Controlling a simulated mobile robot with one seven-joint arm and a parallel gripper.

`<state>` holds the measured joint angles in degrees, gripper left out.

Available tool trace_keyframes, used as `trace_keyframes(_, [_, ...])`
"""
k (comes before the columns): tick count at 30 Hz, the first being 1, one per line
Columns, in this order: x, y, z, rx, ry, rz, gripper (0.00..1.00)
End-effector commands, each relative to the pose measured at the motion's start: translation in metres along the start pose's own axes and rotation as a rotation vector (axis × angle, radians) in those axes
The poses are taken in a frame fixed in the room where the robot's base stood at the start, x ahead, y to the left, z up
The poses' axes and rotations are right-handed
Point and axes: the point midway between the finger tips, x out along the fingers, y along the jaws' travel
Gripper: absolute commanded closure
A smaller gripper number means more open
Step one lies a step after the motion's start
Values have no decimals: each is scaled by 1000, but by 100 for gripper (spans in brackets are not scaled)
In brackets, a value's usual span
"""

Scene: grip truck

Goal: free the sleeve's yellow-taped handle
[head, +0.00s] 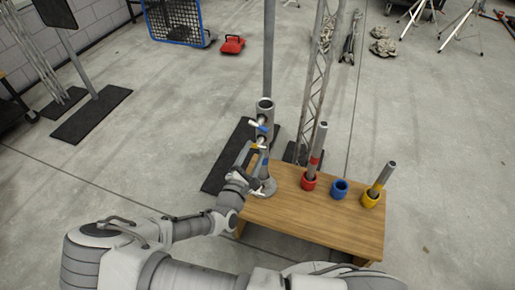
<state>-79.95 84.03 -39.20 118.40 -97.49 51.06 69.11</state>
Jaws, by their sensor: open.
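A grey metal sleeve (265,108) sits around an upright pole behind the wooden bench. A handle with blue tape (260,127) sticks out at its upper part. The yellow-taped handle (257,146) is below it, on the side toward me. My gripper (254,182) is open, low and left of the sleeve near the bench's left end, apart from the yellow tape as far as I can tell. A tube with a blue band (265,161) stands below the sleeve on a round grey base (266,188). My wrist partly hides this area.
On the wooden bench (310,228) stand a red cup (309,182) and a yellow cup (371,199), each holding a banded tube, and an empty blue cup (340,190). A lattice truss (318,85) rises behind. The floor right of the bench is clear.

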Motion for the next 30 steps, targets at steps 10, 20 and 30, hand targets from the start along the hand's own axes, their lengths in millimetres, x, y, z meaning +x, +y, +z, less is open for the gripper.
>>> trace_keyframes(10, [37, -1, 0, 0, -1, -1, 38])
trace_keyframes(20, [38, 0, 0, 0, 0, 0, 47])
trace_keyframes(30, [38, 0, 0, 0, 0, 0, 100])
